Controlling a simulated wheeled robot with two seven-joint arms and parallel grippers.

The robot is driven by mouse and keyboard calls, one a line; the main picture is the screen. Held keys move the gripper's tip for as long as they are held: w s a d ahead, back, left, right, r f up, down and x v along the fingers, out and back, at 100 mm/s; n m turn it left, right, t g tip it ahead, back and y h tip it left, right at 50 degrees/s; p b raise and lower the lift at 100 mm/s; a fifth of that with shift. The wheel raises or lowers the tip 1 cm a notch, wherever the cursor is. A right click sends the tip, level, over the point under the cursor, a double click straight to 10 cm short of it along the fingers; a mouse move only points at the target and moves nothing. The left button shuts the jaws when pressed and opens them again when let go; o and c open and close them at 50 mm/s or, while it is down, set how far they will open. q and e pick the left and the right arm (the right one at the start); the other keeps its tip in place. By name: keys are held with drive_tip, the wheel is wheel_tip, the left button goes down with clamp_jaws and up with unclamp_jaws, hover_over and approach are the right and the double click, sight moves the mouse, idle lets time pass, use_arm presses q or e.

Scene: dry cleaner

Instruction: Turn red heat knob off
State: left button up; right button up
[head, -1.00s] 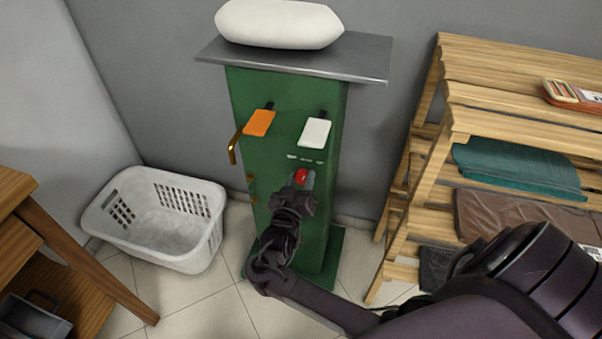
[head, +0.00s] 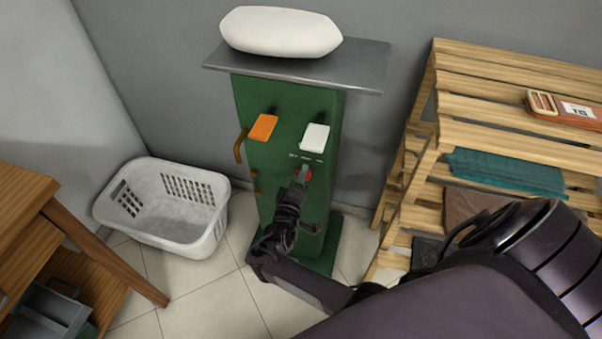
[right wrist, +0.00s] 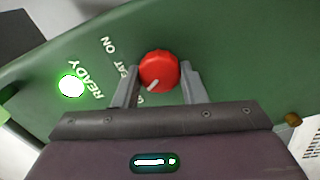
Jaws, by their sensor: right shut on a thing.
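The red heat knob (right wrist: 158,70) is on the front of the green press column (head: 258,172), and part of it shows in the head view (head: 309,176). My right gripper (right wrist: 160,88) has one finger on each side of the knob and is shut on it. In the right wrist view the knob's white mark points down and left in the picture, towards partly hidden lettering. My left gripper is not in view.
A lit lamp (right wrist: 71,86) by the word "READY" glows white-green. An orange pad (head: 263,127) and a white pad (head: 315,138) stick out above the knob. A white basket (head: 168,240) stands left, a wooden slatted rack (head: 500,100) right.

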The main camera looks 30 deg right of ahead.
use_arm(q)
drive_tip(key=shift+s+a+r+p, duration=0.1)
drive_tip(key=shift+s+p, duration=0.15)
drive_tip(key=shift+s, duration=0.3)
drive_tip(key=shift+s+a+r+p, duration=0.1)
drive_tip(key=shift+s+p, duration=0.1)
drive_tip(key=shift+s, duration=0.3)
use_arm(e)
drive_tip(key=n, duration=0.2)
drive_tip(key=shift+a+n, duration=0.1)
drive_tip(key=shift+n, duration=0.2)
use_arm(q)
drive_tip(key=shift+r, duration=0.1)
use_arm(e)
drive_tip(key=o, duration=1)
drive_tip(key=shift+f, duration=0.1)
